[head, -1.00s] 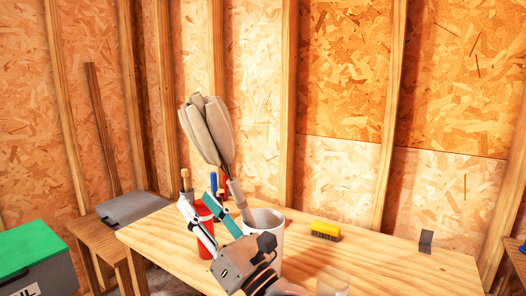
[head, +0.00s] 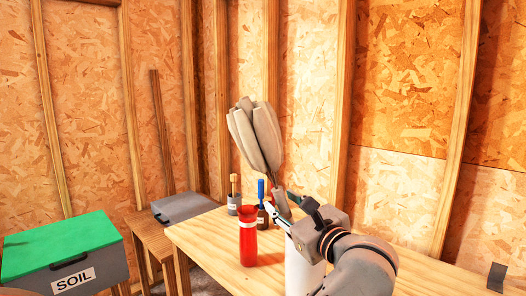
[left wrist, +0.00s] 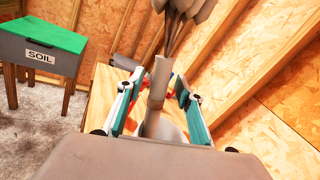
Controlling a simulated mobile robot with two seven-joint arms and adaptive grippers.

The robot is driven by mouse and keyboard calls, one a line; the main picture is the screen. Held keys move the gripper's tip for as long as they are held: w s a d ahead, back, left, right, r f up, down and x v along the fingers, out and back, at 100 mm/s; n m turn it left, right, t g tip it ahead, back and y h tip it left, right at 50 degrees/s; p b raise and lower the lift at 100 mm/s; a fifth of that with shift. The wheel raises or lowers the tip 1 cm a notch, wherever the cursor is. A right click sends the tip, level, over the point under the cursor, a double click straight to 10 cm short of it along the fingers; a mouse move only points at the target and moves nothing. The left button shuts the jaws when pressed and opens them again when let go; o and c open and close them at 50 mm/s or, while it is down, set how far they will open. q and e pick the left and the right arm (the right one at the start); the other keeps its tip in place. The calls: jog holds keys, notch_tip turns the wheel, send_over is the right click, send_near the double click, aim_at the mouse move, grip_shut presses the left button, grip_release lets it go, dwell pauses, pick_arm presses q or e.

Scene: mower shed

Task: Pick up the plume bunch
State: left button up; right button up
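The plume bunch (head: 257,137) has long grey-beige plumes on a stem. It leans up and to the left out of a white pot (head: 303,272) on the wooden bench. My left gripper (head: 288,212) is at the stem just above the pot's rim. In the left wrist view, the plume bunch's stem (left wrist: 159,82) stands between the teal-padded fingers of my left gripper (left wrist: 159,90), with a gap on each side. The gripper looks open. The pot is partly hidden behind my gripper and arm. My right gripper is not in view.
A red bottle (head: 248,243) stands left of the pot on the bench (head: 205,238). Small containers with tools (head: 262,212) stand behind it. A soil box with a green lid (head: 62,250) is at the far left. Plywood walls stand behind.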

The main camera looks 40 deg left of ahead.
pick_arm(q)
jog(key=shift+w+a, duration=0.3)
jog(key=shift+a, duration=0.35)
grip_shut()
